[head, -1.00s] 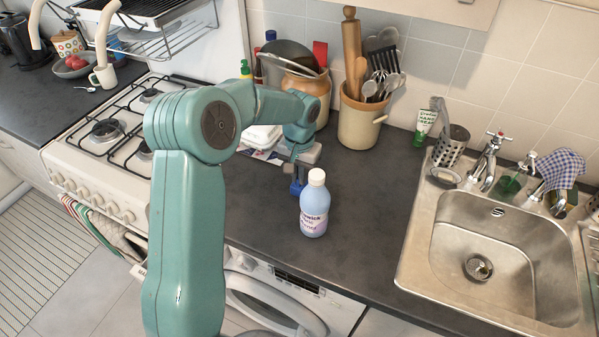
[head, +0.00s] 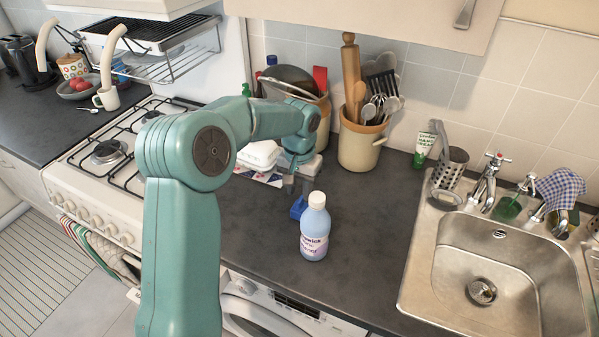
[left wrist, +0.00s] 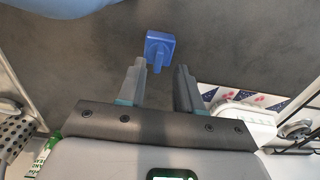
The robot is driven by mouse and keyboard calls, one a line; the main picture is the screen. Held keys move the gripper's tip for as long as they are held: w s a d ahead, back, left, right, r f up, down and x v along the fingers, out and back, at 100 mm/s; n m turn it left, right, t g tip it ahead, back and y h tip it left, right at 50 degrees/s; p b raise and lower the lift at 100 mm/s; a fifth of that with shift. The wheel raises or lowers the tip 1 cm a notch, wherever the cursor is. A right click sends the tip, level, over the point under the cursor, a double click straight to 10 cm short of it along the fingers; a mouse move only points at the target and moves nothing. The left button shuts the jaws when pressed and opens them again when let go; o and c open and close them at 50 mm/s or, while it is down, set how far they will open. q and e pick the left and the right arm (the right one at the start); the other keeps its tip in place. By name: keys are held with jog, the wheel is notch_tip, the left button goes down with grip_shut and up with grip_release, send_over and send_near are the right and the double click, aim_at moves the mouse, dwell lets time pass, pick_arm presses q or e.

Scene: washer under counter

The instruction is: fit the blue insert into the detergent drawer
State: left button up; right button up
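The blue insert (head: 298,207) is on the dark counter, just left of a blue bottle with a white cap (head: 314,230). In the left wrist view the insert (left wrist: 160,48) is a small blue block just beyond the fingertips. My left gripper (head: 293,186) is above and behind the insert. In the left wrist view its fingers (left wrist: 160,68) are apart, with bare counter between them. The white washer (head: 285,308) is under the counter's front edge, partly hidden by my left arm. I cannot make out its detergent drawer clearly. My right gripper is not in view.
The bottle stands close to the insert; its side shows in the left wrist view (left wrist: 62,6). A utensil crock (head: 360,148), white containers (head: 260,155) and a pan stand behind. The sink (head: 480,270) is right, the hob (head: 115,150) left. Counter between bottle and sink is clear.

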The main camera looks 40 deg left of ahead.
pick_arm(q)
notch_tip(320, 180, up, 7)
jog(key=shift+r, duration=0.2)
jog(key=shift+o, duration=0.5)
jog(key=shift+r, duration=0.35)
notch_tip(320, 180, up, 3)
jog(key=s+t+b, duration=0.1)
jog(key=s+b, duration=0.1)
jog(key=b, duration=0.2)
send_over(300, 199)
jog(key=f, duration=1)
jog(key=shift+s+a+f, duration=0.1)
jog(key=shift+a+f, duration=0.1)
jog(key=shift+a, duration=0.15)
jog(key=f, duration=0.1)
jog(key=f+p, duration=0.1)
jog(key=f, duration=0.3)
jog(key=shift+d, duration=0.35)
jog(key=shift+f, duration=0.2)
jog(key=shift+r, duration=0.1)
jog(key=c, duration=0.6)
grip_shut()
